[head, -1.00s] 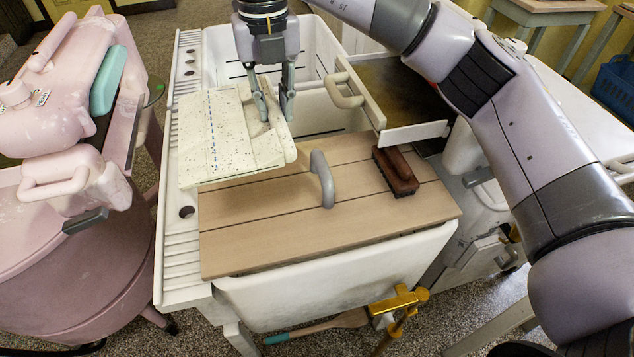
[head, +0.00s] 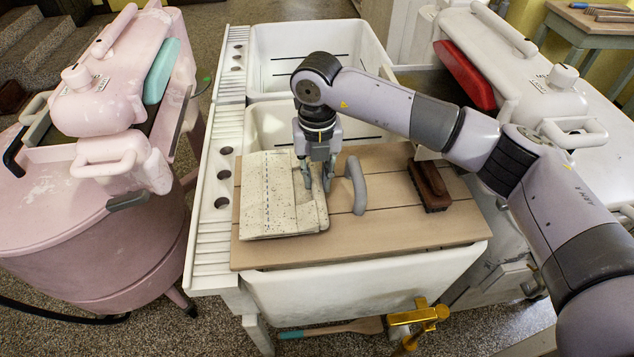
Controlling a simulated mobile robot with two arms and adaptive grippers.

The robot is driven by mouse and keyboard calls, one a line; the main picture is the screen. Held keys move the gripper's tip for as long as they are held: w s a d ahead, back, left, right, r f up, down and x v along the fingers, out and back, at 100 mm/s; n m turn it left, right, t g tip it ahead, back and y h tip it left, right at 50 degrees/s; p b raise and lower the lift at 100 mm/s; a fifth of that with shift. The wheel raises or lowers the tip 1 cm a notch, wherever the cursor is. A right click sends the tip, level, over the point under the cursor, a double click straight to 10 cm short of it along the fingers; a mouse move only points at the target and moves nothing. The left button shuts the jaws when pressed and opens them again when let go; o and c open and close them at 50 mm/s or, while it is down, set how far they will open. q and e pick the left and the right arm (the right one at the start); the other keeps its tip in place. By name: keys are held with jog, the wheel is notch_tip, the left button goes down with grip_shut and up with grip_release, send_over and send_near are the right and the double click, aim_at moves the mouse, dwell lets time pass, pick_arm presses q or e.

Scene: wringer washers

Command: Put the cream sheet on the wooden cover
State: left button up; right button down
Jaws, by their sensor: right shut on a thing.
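The cream sheet (head: 268,205) is a folded, speckled piece with a dashed blue line. It is at the left part of the wooden cover (head: 400,225), low over it or resting on it; I cannot tell if it touches all along. The cover lies across the near basin of the white double tub. My right gripper (head: 318,188) points down and is shut on the sheet's right edge, just left of the cover's grey handle (head: 355,185). My left gripper is not in view.
A dark brown brush (head: 430,186) lies on the cover's right part. A pink wringer washer (head: 95,200) stands at left, a white one (head: 540,80) at right. The far basin (head: 310,65) is open and empty. A brass tap (head: 420,315) sticks out below the front.

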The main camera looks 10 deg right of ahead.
notch_tip(320, 180, down, 3)
jog(key=shift+r, duration=0.1)
jog(key=c, duration=1.4)
grip_release()
jog(key=shift+c, duration=0.2)
notch_tip(320, 180, up, 12)
jog(key=b, duration=0.1)
jog(key=shift+b, duration=0.3)
